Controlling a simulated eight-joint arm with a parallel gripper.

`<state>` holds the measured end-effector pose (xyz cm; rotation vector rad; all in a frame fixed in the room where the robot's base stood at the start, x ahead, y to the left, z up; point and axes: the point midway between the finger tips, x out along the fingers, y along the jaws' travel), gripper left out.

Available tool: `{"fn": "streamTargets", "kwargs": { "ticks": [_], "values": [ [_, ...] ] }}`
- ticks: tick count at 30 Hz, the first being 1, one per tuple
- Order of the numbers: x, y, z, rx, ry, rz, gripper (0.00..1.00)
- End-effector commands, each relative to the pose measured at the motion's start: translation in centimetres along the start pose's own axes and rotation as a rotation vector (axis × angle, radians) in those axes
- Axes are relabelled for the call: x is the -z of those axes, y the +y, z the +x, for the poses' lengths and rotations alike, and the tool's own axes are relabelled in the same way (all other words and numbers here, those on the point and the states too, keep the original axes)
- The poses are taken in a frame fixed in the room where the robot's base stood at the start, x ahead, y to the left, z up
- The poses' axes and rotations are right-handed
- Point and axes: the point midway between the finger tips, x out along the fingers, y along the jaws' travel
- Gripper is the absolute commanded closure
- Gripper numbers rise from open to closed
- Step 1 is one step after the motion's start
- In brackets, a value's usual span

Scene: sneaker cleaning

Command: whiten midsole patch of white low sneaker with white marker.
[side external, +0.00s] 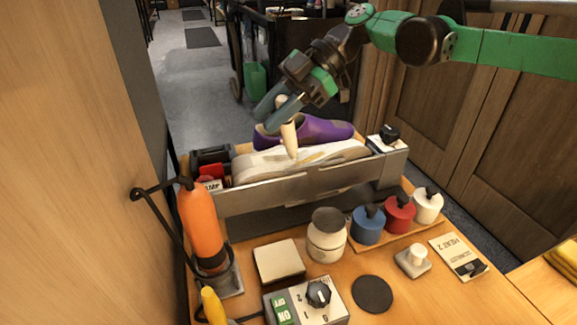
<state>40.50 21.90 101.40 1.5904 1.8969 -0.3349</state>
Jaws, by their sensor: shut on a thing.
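My gripper (277,108) is shut on a pale cream marker (289,136), which points down with its tip at or just above the white sneaker (335,152). I cannot tell whether the tip touches. The white sneaker lies lengthwise in a grey holder (265,193), its near side partly hidden by the holder's front wall. A yellowish patch (313,157) shows on the sneaker just right of the marker tip. A purple shoe (322,130) is behind the white one.
An orange cylindrical tool (199,225) stands at the left with a cable.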

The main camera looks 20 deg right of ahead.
Motion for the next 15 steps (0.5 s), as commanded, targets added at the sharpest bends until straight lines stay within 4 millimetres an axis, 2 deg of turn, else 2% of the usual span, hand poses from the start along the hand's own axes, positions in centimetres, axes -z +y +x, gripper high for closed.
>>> {"fn": "streamTargets", "kwargs": {
  "ticks": [15],
  "values": [
    [1.3,0.5,1.9,0.001,-0.001,0.0,1.0]
  ]
}}
